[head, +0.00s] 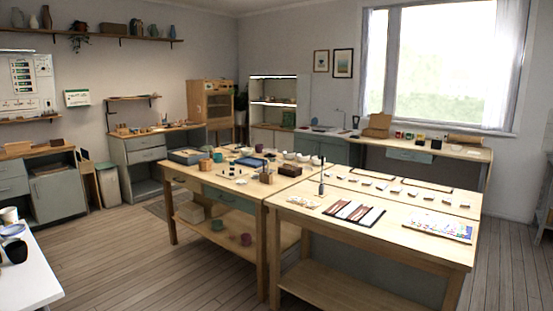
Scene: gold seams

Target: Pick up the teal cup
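A small teal cup (217,157) stands on the near-left worktable (185,168), just right of an orange-brown cup (205,165). Another teal or green cup (217,224) sits on that table's lower shelf, left of a purple cup (246,240). I cannot tell from this view which one the task names. Neither of my grippers shows in the head view.
A second worktable (430,230) with trays and small pieces adjoins on the right. A white table (30,275) with cups is at the lower left. Bare wooden floor (150,260) lies between it and the worktables. Cabinets and shelves line the walls.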

